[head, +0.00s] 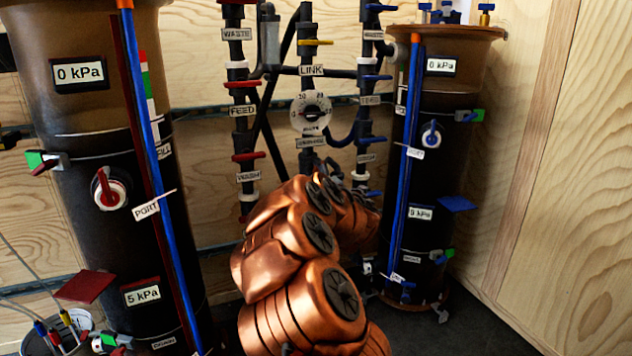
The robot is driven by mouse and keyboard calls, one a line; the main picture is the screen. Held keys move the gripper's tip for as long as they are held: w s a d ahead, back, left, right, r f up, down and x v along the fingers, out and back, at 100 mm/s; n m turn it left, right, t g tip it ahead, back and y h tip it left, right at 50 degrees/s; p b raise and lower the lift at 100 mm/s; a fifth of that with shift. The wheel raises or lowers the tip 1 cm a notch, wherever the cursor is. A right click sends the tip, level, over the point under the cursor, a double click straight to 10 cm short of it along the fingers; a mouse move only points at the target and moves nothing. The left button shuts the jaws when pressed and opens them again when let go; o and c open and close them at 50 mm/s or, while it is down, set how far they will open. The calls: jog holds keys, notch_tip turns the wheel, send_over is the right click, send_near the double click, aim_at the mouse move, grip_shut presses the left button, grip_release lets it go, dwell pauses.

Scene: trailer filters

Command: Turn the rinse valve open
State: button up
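Several valves with coloured handles sit on dark vertical pipes at the middle back. Labels WASTE, FEED, WASH and LINK are readable on the left and middle pipes. The right pipe has several blue-handled valves, including an upper blue handle (375,77) and a lower blue handle (371,140). Its small labels, such as the label (369,100) between these handles, are too blurred to read surely, so I cannot tell which valve is the rinse valve. My copper-coloured arm reaches toward the lower pipes and covers part of them. My gripper is hidden behind the arm.
A large dark tank (90,230) stands at the left and another tank (445,170) at the right. A round dial (311,112) sits on the middle pipe. A red plate (86,286) and blue plate (457,204) stick out. A plywood wall (560,180) bounds the right.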

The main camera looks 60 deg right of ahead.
jog(key=shift+n, duration=0.5)
jog(key=o, duration=0.8)
jog(key=shift+v, duration=6)
